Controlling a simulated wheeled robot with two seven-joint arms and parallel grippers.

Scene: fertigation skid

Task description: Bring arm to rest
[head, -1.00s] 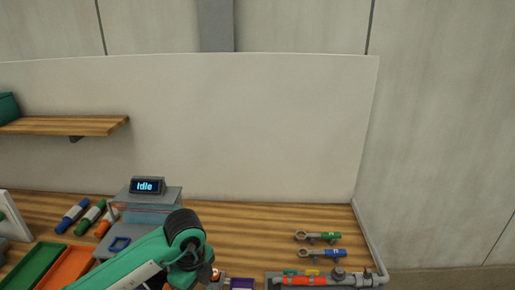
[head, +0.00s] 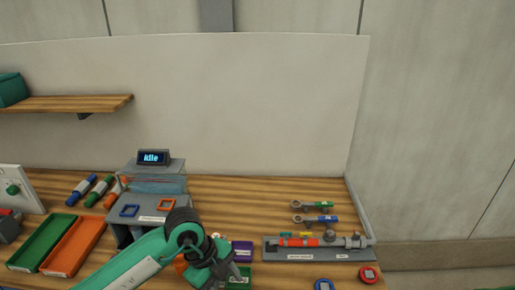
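My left arm, teal with dark joints, comes in from the bottom left of the head view. Its dark gripper (head: 232,271) is over the front middle of the bench, beside a small purple bin (head: 242,251) and a green bin (head: 240,281). The fingers are small and partly overlap the bins behind them, so I cannot tell whether they are open or shut, and no held thing is clear. My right gripper is not in view.
A grey machine (head: 150,188) with a display (head: 154,157) reading "Idle" stands behind the arm. Green (head: 43,241) and orange (head: 73,246) trays lie at left.

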